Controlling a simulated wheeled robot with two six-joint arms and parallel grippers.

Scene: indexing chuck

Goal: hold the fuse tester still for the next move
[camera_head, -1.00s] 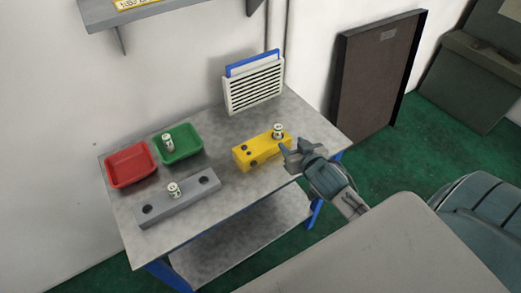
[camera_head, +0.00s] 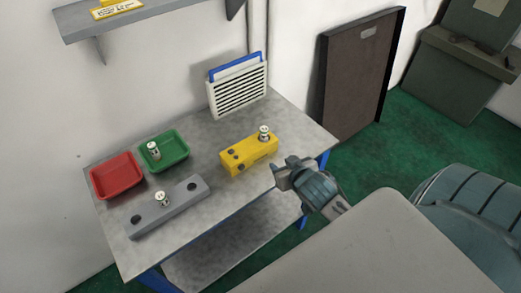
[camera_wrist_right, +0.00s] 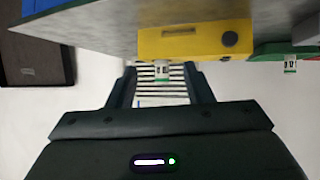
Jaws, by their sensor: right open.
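The fuse tester is a yellow block (camera_head: 240,160) with dark round holes, standing on the right part of the grey table. A small pale fuse (camera_head: 264,132) stands upright in its right end. My right gripper (camera_head: 283,172) is just off the tester's front right, apart from it. In the right wrist view, my two open fingers (camera_wrist_right: 160,88) point toward the tester (camera_wrist_right: 185,42), with nothing gripped between them. The fuse (camera_wrist_right: 162,70) shows between the fingertips, against the tester. My left gripper is in neither view.
A grey block (camera_head: 185,197) with holes holds a fuse at front left. A red tray (camera_head: 117,175) is empty; a green tray (camera_head: 172,146) holds a fuse. A white slatted unit (camera_head: 240,90) stands behind the tester. The table's front right is clear.

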